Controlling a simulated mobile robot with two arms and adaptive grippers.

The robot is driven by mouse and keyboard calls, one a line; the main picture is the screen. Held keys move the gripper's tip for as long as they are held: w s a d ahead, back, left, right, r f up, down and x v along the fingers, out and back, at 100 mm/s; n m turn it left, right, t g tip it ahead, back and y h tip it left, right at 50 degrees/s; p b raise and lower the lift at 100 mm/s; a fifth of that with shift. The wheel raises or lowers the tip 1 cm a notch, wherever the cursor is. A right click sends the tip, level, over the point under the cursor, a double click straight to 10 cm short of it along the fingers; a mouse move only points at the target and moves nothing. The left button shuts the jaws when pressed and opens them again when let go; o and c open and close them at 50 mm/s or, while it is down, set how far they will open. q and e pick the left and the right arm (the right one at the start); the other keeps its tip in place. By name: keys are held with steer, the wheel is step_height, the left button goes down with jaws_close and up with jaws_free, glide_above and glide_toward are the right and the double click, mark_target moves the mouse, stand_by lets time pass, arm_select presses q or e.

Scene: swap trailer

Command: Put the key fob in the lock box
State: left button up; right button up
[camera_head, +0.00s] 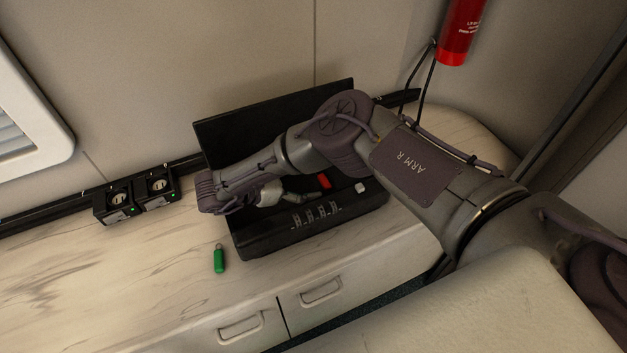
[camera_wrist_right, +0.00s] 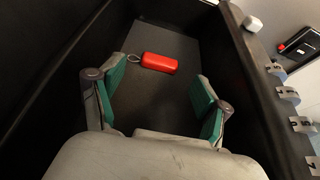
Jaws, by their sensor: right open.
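The black lock box (camera_head: 285,238) stands on the counter with its lid (camera_head: 230,128) raised and number dials along its front. A red key fob (camera_head: 324,181) lies inside it. In the right wrist view the red fob (camera_wrist_right: 158,63) lies on the box floor with its metal ring to the left. My right gripper (camera_head: 305,197) reaches into the box; its green-padded fingers (camera_wrist_right: 158,88) are open and empty, with the fob just beyond the fingertips. A green fob-like item (camera_head: 219,259) lies on the counter in front of the box. My left gripper is out of view.
A small white block (camera_head: 361,187) sits at the box's right end. Two black socket-like units (camera_head: 157,187) stand by the wall at left. A red extinguisher (camera_head: 459,35) hangs at upper right. The counter (camera_head: 110,270) is clear at left. Drawers are below.

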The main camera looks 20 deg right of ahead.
steer(key=v, duration=0.5)
stand_by(0.4)
